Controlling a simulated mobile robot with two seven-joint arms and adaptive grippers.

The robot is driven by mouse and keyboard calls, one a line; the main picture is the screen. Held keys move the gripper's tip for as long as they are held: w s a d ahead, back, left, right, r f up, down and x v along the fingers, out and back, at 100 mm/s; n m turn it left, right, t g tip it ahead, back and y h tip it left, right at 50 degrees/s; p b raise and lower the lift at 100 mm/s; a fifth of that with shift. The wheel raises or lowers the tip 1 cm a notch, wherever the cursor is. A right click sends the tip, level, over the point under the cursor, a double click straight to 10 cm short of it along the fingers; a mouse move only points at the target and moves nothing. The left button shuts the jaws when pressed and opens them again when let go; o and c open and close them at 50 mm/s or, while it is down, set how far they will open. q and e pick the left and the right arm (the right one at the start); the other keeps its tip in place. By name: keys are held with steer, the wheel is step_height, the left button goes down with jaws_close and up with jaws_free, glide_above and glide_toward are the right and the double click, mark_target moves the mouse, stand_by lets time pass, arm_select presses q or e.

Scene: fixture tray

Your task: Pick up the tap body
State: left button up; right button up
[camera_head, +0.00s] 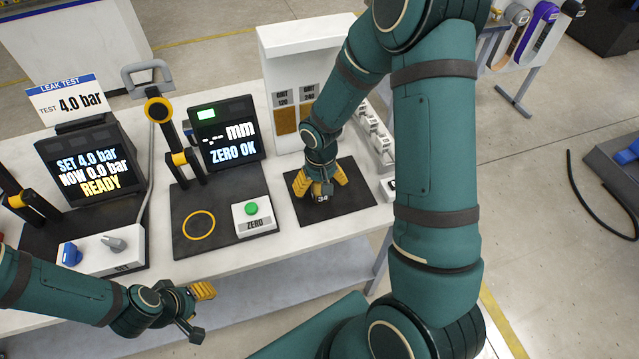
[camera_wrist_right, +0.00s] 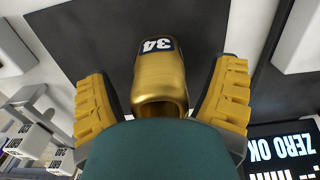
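The tap body is a brass-coloured hollow piece with a "34" label. It shows in the right wrist view (camera_wrist_right: 160,85), and in the head view its label (camera_head: 322,198) shows on the dark mat (camera_head: 358,205). My right gripper (camera_head: 320,184) is over the mat with its yellow fingers open, one on each side of the tap body. In the wrist view (camera_wrist_right: 160,95) a gap shows between the tap body and each finger. The lower part of the wrist view is covered by a green part. My left gripper (camera_head: 203,309) is open and empty in front of the bench.
Left of the mat is a gauge station with a ZERO button box (camera_head: 254,217) and a ZERO OK screen (camera_head: 226,135). A leak test station (camera_head: 85,165) stands farther left. A white panel (camera_head: 290,60) stands behind the mat, with a rack of white parts (camera_head: 375,135) beside it.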

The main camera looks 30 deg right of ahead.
steer(key=c, duration=1.4)
steer(key=shift+r, duration=0.1)
step_height(320, 180, up, 10)
steer(key=shift+p, duration=0.45)
